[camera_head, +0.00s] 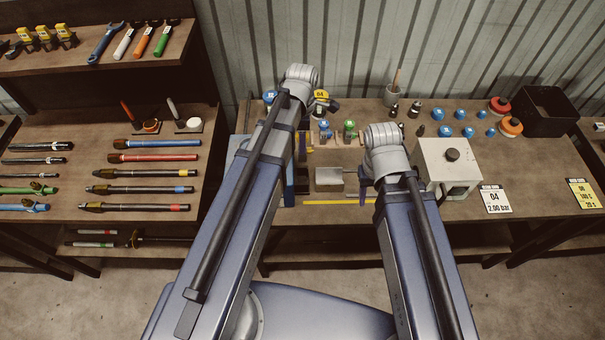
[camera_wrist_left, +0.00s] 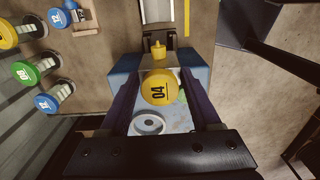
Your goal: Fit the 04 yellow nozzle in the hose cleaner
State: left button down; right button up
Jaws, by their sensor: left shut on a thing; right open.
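My left gripper (camera_wrist_left: 158,100) is shut on a yellow nozzle (camera_wrist_left: 158,88), whose round face reads 04. The nozzle is over a blue machine (camera_wrist_left: 200,75), likely the hose cleaner. I cannot tell whether it is seated there or held just above. A pale ring (camera_wrist_left: 148,123) shows on the blue machine near the nozzle.
Blue (camera_wrist_left: 45,103) and green (camera_wrist_left: 25,73) numbered pieces stand beside the machine. A white box with a black knob (camera_head: 447,165) stands right of my right arm. A card (camera_head: 496,199) reads 04, 2.00 bar. Several coloured rods (camera_head: 155,157) lie on the left bench.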

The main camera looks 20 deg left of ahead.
pick_arm(q)
notch_tip(320, 180, down, 16)
jog(key=b, duration=1.4)
jog(key=shift+r, duration=0.1)
jog(key=shift+b, duration=0.35)
jog(key=shift+c, duration=0.5)
grip_release()
